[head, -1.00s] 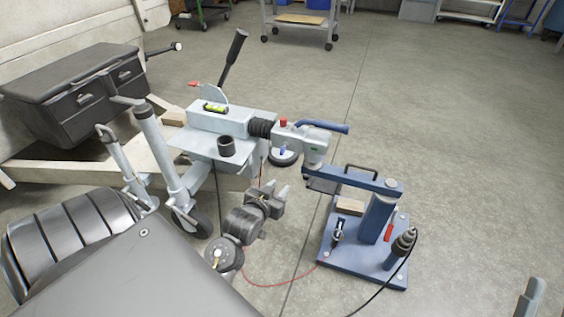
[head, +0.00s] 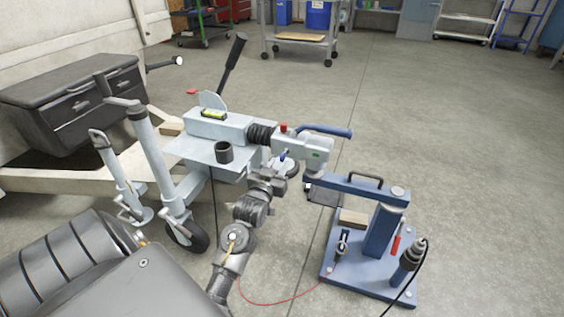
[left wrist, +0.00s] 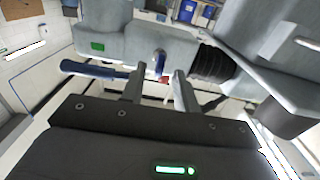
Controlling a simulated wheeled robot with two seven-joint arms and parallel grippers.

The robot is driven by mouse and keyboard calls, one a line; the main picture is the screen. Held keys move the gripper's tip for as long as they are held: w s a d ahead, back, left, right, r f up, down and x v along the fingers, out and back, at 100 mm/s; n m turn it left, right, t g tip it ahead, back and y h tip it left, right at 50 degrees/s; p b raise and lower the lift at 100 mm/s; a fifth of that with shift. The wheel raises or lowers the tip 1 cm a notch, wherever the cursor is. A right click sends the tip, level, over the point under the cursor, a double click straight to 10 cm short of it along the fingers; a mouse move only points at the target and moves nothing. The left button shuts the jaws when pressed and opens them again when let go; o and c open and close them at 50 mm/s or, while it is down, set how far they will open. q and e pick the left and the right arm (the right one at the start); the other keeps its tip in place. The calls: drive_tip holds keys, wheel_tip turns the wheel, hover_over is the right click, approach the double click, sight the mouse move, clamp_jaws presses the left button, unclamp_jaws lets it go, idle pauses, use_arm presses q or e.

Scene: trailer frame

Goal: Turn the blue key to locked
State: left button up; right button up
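The blue key (head: 283,155) sits on the side of the grey coupling head (head: 310,147), below its red cap (head: 283,127). In the left wrist view the key (left wrist: 159,60) shows small and upright, just beyond the gap between my fingertips. My left gripper (head: 272,174) is just below and in front of the key in the head view. In the left wrist view my left gripper (left wrist: 159,72) is open, one finger on each side of the key. I cannot tell whether either finger touches it. My right gripper is out of view.
A blue coupling handle (head: 325,130) juts right from the head. A blue stand (head: 375,235) with a red-handled tool and a cable is to the right. A black cup (head: 224,152) stands on the grey drawbar plate. Open floor lies to the right.

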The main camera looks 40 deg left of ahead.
sight(281, 161)
use_arm(q)
drive_tip(key=shift+b+x, duration=0.55)
drive_tip(key=shift+x, duration=1.7)
clamp_jaws()
